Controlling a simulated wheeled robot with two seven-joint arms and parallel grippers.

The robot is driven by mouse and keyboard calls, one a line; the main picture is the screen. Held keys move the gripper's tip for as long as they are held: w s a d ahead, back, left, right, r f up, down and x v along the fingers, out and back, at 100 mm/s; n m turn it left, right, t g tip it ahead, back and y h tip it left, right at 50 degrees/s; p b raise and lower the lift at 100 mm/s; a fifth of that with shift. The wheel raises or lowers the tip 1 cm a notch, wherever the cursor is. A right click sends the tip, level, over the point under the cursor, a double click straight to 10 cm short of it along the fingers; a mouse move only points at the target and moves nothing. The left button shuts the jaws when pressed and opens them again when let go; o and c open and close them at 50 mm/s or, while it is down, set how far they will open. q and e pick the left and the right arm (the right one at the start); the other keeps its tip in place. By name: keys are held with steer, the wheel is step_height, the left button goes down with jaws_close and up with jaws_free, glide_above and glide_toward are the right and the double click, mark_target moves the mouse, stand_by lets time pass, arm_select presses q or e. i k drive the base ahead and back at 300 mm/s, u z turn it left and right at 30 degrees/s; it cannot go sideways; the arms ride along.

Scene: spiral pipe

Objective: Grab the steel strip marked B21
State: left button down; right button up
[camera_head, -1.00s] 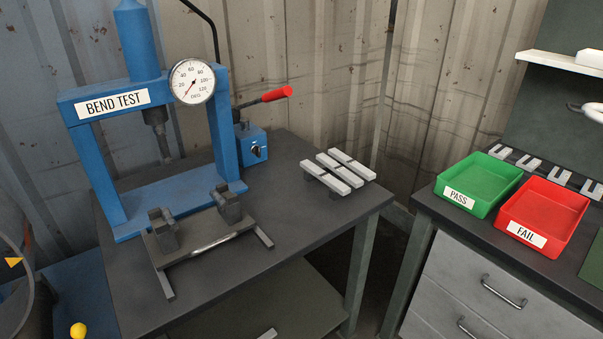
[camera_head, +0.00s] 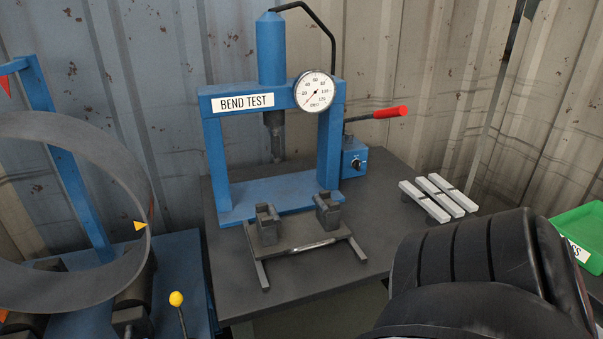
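Several pale steel strips (camera_head: 440,196) lie side by side on a small dark rack at the right side of the dark table. No B21 mark can be read on them at this distance. A dark ribbed part of my own arm fills the lower right of the head view, in front of the table's right edge. Neither of my grippers shows, so their state and distance from the strips are hidden.
The blue bend test press (camera_head: 271,105) with its gauge (camera_head: 314,91) and red-tipped lever (camera_head: 388,112) stands left of the strips. A support fixture (camera_head: 302,236) sits before it. A green tray (camera_head: 588,229) is at the right edge; a large ring (camera_head: 75,297) is left.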

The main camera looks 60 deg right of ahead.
mark_target(421, 198)
steer(key=u, duration=0.85)
steer(key=k, duration=1.95)
steer(key=z, duration=0.6)
